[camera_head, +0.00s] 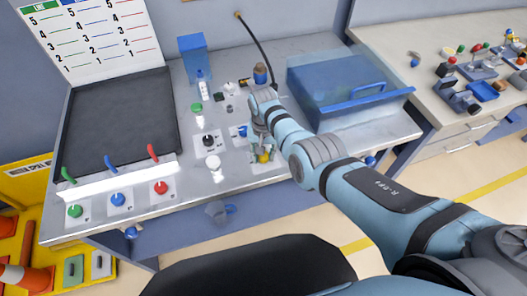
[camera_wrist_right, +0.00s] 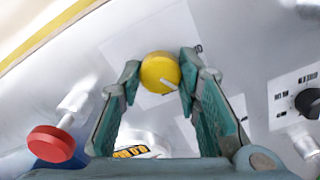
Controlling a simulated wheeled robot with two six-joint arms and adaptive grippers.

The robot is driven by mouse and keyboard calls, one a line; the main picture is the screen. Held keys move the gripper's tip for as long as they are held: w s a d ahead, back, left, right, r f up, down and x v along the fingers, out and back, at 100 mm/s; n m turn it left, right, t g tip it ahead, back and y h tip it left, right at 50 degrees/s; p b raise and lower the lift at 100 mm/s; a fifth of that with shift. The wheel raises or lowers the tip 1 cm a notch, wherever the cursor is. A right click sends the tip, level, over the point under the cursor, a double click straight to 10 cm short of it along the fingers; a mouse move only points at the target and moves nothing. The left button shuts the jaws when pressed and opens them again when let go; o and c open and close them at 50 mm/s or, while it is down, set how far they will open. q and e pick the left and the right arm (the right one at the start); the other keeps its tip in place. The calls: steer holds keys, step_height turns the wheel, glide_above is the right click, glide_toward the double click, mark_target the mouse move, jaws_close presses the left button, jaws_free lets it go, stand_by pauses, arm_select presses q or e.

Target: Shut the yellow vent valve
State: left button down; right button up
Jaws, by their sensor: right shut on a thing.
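The yellow vent valve (camera_head: 264,157) is a round knob on the metal bench top, near its front edge, partly hidden by my right gripper in the head view. In the right wrist view the yellow knob (camera_wrist_right: 160,72) shows a white pointer line that runs towards its lower right. My right gripper (camera_head: 261,148) reaches down over the knob. In the right wrist view the fingers of my right gripper (camera_wrist_right: 160,80) are closed on the knob from both sides. My left gripper is not in view.
A black knob (camera_head: 208,140) and a white knob (camera_head: 214,163) stand left of the gripper. A red-capped fitting (camera_wrist_right: 52,143) is close by in the wrist view. A blue lidded box (camera_head: 335,90) stands to the right. Coloured knobs and levers line the bench's left part.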

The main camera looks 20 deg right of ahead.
steer(key=m, duration=0.5)
steer(key=shift+w, duration=0.1)
stand_by(0.4)
steer(key=o, duration=1.1)
steer(key=shift+o, duration=0.2)
steer(key=shift+r, duration=0.25)
step_height(320, 180, up, 12)
steer(key=shift+f, duration=0.25)
